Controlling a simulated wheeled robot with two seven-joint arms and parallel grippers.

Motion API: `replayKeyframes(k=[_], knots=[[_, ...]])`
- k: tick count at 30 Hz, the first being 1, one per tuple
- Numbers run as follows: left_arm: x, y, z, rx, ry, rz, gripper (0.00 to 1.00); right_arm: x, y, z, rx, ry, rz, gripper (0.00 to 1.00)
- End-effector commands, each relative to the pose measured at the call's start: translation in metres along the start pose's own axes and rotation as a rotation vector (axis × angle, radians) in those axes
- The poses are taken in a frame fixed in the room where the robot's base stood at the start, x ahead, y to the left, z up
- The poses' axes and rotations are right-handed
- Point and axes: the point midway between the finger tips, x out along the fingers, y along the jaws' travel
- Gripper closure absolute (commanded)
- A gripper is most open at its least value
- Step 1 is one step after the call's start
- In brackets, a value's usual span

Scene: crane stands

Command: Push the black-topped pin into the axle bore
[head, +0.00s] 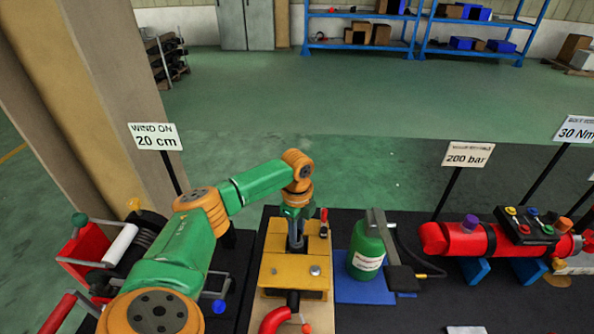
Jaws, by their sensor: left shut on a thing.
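My left gripper (296,244) points down over the back of the yellow block (285,270) at the middle of the bench. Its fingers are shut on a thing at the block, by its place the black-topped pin. The fingers and wrist hide most of it, so I cannot tell how deep it sits. The axle bore is not clearly seen; a grey round fitting (315,270) shows on the block's top. My right gripper is not in view.
A red-handled tool (324,222) lies right of my gripper, and a curved red handle (275,320) is in front of the block. A green bottle (366,250) stands close to the right on a blue mat (350,290). A red cylinder (465,240) lies farther right.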

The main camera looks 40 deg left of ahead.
Motion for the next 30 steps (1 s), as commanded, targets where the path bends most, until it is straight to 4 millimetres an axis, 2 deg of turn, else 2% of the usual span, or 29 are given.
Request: replayKeyframes(k=[11,12,15,30], knots=[[0.0087,-0.0002,0.0,0.0,0.0,-0.001,1.0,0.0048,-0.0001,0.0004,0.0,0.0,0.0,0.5],[0.0078,-0.0003,0.0,0.0,0.0,-0.001,0.61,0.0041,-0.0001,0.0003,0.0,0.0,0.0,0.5],[0.0077,-0.0003,0.0,0.0,0.0,-0.001,0.36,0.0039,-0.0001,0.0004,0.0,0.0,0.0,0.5],[0.0041,0.0,0.0,0.0,0.0,0.0,0.36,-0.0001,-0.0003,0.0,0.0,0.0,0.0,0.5]])
